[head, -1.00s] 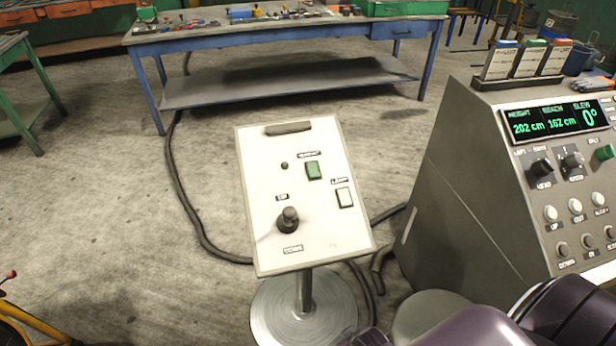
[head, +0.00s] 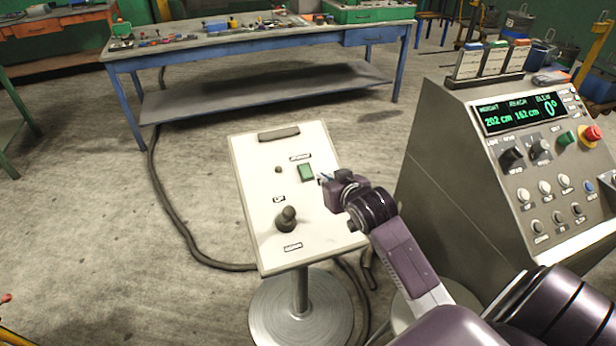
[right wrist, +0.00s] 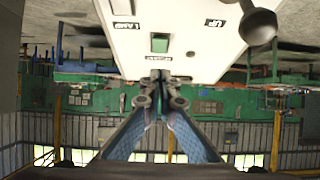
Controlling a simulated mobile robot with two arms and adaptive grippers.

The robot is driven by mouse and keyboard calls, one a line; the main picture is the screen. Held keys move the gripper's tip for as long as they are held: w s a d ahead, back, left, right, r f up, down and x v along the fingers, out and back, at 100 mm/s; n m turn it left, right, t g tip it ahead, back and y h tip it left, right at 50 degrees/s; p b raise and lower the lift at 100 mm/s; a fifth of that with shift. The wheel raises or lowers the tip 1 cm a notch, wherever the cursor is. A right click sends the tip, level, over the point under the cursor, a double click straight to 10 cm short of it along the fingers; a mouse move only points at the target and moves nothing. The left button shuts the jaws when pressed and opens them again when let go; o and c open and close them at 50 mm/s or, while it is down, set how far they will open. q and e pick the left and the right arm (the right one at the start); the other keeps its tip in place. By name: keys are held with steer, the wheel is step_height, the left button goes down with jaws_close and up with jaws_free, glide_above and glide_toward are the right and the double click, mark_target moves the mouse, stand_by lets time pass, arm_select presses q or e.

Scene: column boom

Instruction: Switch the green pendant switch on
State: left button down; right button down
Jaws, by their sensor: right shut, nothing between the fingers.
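The green pendant switch (head: 306,172) is a small green rocker on the white sloped panel (head: 262,190) of a pedestal. I cannot tell which way the rocker is tipped. My right gripper (head: 322,179) is over the panel's right side, its fingertips just right of the switch. In the right wrist view the gripper (right wrist: 160,84) is shut and empty, pointing toward the panel, with the green switch (right wrist: 160,42) beyond its tips. Contact cannot be told. The gripper hides the lamp switch in the head view. My left gripper is not in view.
A black joystick (head: 287,219) stands up from the panel's lower part. A grey console (head: 450,150) with display, knobs and a red button stands at right. A blue workbench (head: 260,42) is behind. Cables lie on the floor.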

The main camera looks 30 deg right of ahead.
steer(key=shift+r, duration=0.5)
steer(key=shift+w+d+f, duration=0.1)
steer(key=shift+w+f, duration=0.05)
steer(key=p, duration=0.2)
glide_toward(306, 173)
steer(key=w, duration=0.2)
steer(key=w+d+r, duration=0.1)
steer(key=w, duration=0.1)
steer(key=shift+w+f+p, duration=0.25)
steer(key=shift+f+p, duration=0.05)
steer(key=shift+f, duration=0.8)
steer(key=shift+w+d+f, duration=0.1)
steer(key=shift+w+f, duration=0.15)
steer(key=shift+f, duration=0.6)
